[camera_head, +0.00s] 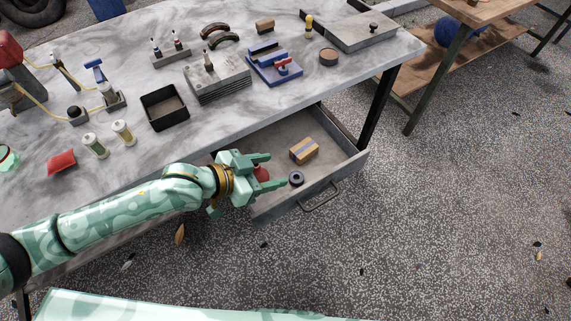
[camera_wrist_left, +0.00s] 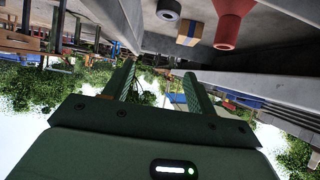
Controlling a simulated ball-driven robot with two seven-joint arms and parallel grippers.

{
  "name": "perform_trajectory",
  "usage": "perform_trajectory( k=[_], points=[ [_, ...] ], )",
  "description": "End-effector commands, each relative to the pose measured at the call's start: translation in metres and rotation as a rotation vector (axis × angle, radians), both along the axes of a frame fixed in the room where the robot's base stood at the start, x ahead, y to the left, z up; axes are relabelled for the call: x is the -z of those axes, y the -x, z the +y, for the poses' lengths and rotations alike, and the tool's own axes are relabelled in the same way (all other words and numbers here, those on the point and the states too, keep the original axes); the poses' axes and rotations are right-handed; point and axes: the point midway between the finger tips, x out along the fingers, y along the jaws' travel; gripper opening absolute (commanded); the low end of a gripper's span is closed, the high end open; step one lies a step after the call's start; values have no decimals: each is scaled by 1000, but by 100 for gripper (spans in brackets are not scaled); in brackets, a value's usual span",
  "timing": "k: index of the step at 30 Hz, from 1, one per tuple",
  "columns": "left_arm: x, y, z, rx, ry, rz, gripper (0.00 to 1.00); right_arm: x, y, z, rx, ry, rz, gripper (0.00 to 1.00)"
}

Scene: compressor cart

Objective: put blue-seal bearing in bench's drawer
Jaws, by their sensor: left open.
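The bench's drawer (camera_head: 335,171) is pulled open below the bench top. A dark ring with a bluish face, which looks like the blue-seal bearing (camera_head: 296,178), lies flat inside it near the front. It also shows at the top of the left wrist view (camera_wrist_left: 168,12). My left gripper (camera_head: 272,171) is open and empty over the drawer's left part, with its fingertips just left of the bearing in the head view. In the left wrist view the bearing is clear of the open fingers (camera_wrist_left: 159,70). My right gripper is not in view.
A cardboard box (camera_head: 304,150) and a partly hidden red funnel-like thing (camera_head: 262,174) are in the drawer; the funnel shape shows better in the left wrist view (camera_wrist_left: 233,18). The bench top (camera_head: 140,50) holds a black tray (camera_head: 164,107) and several parts and fixtures. The floor right of the drawer is mostly clear.

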Motion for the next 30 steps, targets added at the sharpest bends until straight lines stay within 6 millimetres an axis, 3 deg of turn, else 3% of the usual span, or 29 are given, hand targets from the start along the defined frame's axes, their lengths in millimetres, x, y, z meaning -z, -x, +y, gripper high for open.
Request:
perform_trajectory(
  k=[3, 9, 30],
  points=[
    [-16, 14, 19, 0, -2, -1, 57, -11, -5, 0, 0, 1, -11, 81],
    [-25, 26, 37, 0, -1, 1, 57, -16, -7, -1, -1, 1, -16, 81],
    [-25, 27, 39, 0, 1, 1, 57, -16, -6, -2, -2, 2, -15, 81]
  ],
)
